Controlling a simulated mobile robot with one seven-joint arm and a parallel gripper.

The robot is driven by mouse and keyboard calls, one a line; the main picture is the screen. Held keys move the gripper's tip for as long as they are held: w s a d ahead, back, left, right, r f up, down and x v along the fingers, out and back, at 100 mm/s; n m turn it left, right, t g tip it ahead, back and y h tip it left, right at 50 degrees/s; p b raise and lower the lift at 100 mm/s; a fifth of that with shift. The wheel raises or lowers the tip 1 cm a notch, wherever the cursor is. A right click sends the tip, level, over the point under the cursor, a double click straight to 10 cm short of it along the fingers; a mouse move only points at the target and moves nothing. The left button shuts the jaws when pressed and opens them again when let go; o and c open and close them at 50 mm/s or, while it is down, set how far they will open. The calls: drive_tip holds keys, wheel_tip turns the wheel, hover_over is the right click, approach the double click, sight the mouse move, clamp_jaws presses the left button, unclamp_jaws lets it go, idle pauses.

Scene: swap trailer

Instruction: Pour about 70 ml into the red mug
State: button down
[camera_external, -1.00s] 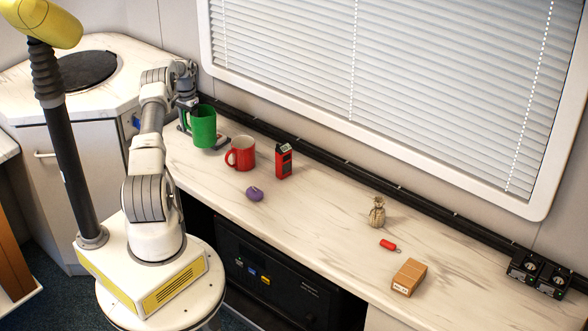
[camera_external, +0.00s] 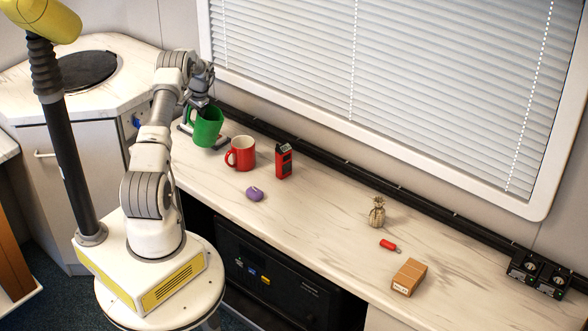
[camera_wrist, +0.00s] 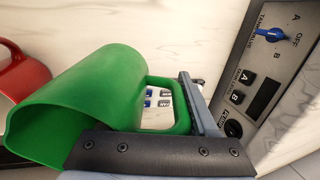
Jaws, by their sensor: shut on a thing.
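The green jug (camera_external: 207,127) is at the back left of the counter, with its mouth tipped to the right toward the red mug. My gripper (camera_external: 197,108) is shut on the jug's handle. In the wrist view the green jug (camera_wrist: 85,95) fills the left middle, its mouth toward the lower left, with my gripper (camera_wrist: 188,122) at its handle. The red mug (camera_external: 241,154) stands upright on the counter, to the right of the jug and apart from it. Part of the red mug (camera_wrist: 22,78) shows at the wrist view's left edge. The jug's contents are hidden, and no stream shows.
A grey stand (camera_external: 222,141) shows behind the jug. A red-black handheld device (camera_external: 284,161) stands right of the mug, with a purple item (camera_external: 255,194) in front. A pouch (camera_external: 377,212), red fob (camera_external: 389,246) and brown box (camera_external: 409,277) lie farther right.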

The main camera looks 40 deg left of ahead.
drive_tip(key=shift+w+d+r+y, duration=0.15)
drive_tip(key=shift+d+r+y, duration=0.1)
drive_tip(key=shift+y, duration=0.05)
drive_tip(key=shift+d+f+y+b, duration=0.2)
drive_tip(key=shift+f+y+b, duration=0.1)
drive_tip(key=shift+b, duration=0.4)
drive_tip(key=shift+w+d+f+g+y+b, duration=0.15)
drive_tip(key=shift+d+g+y+b, duration=0.2)
drive_tip(key=shift+y+b, duration=0.4)
drive_tip(key=shift+w+d+r+y+b, duration=0.1)
drive_tip(key=shift+d+r+y+b, duration=0.15)
drive_tip(key=shift+d+y+b, duration=0.5)
wheel_tip(320, 180, up, 6)
drive_tip(key=d+g+y+b, duration=0.1)
drive_tip(key=y+b, duration=0.2)
drive_tip(key=y, duration=0.1)
drive_tip(key=shift+w+d+b, duration=0.2)
drive_tip(key=shift+d+b, duration=0.1)
drive_tip(key=shift+d, duration=0.05)
drive_tip(key=shift+r+y, duration=0.1)
drive_tip(key=shift+y, duration=0.2)
drive_tip(key=shift+w+d+r+g+y, duration=0.1)
drive_tip(key=shift+d+r+g+y, duration=0.2)
drive_tip(key=shift+r+y, duration=0.15)
drive_tip(key=shift+w+d+r+y+b, duration=0.1)
drive_tip(key=shift+d+r+y+b, duration=0.25)
drive_tip(key=shift+r+y+b, duration=0.2)
